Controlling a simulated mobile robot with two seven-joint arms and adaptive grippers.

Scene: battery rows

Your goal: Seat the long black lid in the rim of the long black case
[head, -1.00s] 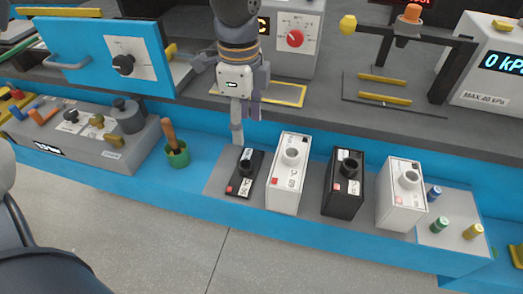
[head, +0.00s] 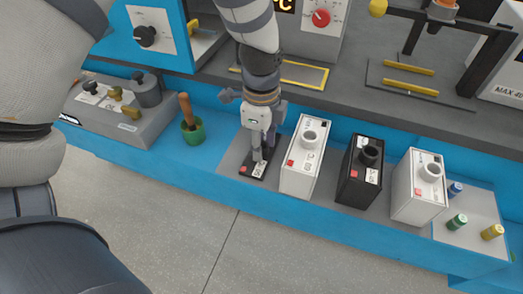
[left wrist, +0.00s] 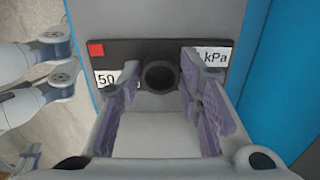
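A flat black plate (head: 246,172) with a round knob and a red mark lies at the left end of the row on the bench's blue lower ledge. It looks like the long black lid. The left wrist view shows it (left wrist: 125,55) with the knob (left wrist: 160,76) near its middle and white labels. My left gripper (head: 262,153) is above it, pointing down. Its fingers are apart on both sides of the knob and appear not to touch it. A black box (head: 356,190) with a knob stands further right; I cannot tell whether it is the long case.
A white box (head: 298,182) stands close to the right of the plate, and another white box (head: 412,200) beyond the black one. A green cup (head: 193,134) with a brown-handled tool stands to the left. Small coloured cylinders (head: 457,222) stand at the right.

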